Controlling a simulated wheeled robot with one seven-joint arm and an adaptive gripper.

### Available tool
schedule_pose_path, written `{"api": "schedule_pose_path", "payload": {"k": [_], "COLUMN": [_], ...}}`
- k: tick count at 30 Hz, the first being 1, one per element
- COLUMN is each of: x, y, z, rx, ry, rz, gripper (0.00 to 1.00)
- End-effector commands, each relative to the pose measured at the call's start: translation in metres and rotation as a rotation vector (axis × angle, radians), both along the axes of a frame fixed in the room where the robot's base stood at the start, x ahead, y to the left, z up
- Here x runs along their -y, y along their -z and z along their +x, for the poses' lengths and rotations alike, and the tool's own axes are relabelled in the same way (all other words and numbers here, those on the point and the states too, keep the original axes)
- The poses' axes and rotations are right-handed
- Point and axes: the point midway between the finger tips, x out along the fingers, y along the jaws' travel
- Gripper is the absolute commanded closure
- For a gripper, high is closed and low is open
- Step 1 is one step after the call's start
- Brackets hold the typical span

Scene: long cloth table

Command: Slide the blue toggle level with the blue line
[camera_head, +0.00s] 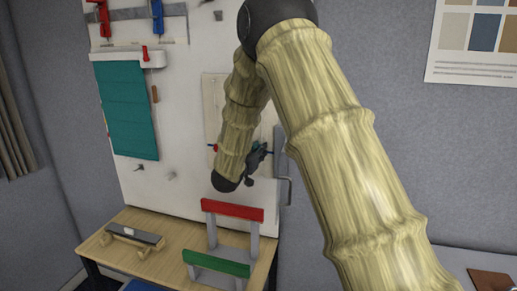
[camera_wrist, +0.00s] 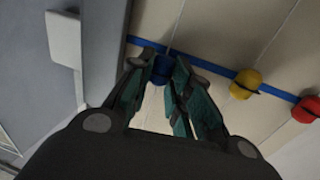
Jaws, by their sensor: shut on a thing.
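The blue toggle (camera_wrist: 163,68) shows between my fingertips in the wrist view, partly covered by them. My gripper (camera_wrist: 167,70) is shut on it, with dark fingers and teal pads. The blue line (camera_wrist: 205,66) runs slantwise across the pale panel (camera_wrist: 215,28). The toggle's visible part lies close against the line, slightly on my palm's side of it; exact alignment is hard to tell. In the head view my gripper (camera_head: 257,158) is at the panel (camera_head: 213,100) on the white board, and the blue toggle is hidden there.
A yellow toggle (camera_wrist: 245,83) and a red toggle (camera_wrist: 306,108) sit at the line, right of my fingers. A grey box-like fixture (camera_wrist: 66,38) stands left of the panel. Below are red (camera_head: 232,210) and green (camera_head: 216,263) bars on a wooden table (camera_head: 165,268).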

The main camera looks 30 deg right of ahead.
Motion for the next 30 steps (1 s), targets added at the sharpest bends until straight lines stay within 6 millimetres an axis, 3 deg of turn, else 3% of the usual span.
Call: {"api": "schedule_pose_path", "payload": {"k": [1,3,14,15,18,30], "x": [-0.0006,-0.0006,-0.0007,-0.0007,-0.0006,-0.0045], "y": [0.0119,0.0167,0.0172,0.0172,0.0171,0.0169], "z": [0.0000,0.0001,0.0002,0.0002,0.0001,-0.0022], "rx": [-0.001,-0.001,-0.001,-0.001,-0.001,0.000], "ry": [-0.001,-0.001,-0.001,-0.001,-0.001,-0.001], "rz": [0.000,0.001,0.001,0.001,0.001,0.000], "gripper": [1.00,1.00,1.00,0.73,0.57,0.57]}}
